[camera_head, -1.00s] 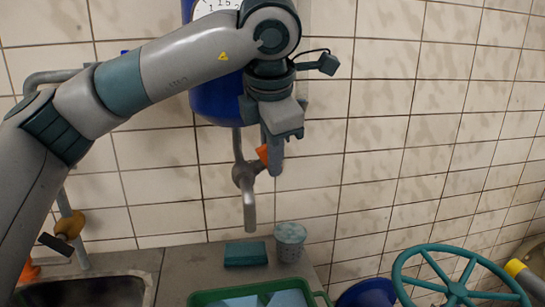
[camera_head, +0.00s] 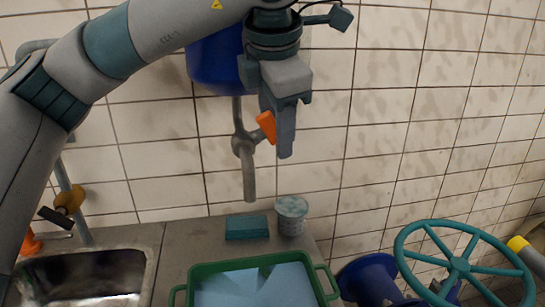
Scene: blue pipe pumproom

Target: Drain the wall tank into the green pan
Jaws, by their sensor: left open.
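The blue wall tank (camera_head: 214,66) hangs at the top, cut off by the frame and partly behind my left arm. A grey pipe runs down from it to a valve with an orange handle (camera_head: 267,127) and a downward spout (camera_head: 249,180). The green pan (camera_head: 222,266) stands on the counter below, with pale blue surfaces inside; the frame cuts off its front. My left gripper (camera_head: 284,140) is open and points down just right of the orange handle, partly overlapping it in the picture. I cannot tell whether they touch. My right gripper is out of view.
A teal sponge (camera_head: 247,227) and a speckled cup (camera_head: 291,215) stand behind the pan. A large teal handwheel (camera_head: 462,265) and blue pipework (camera_head: 368,281) are at right.

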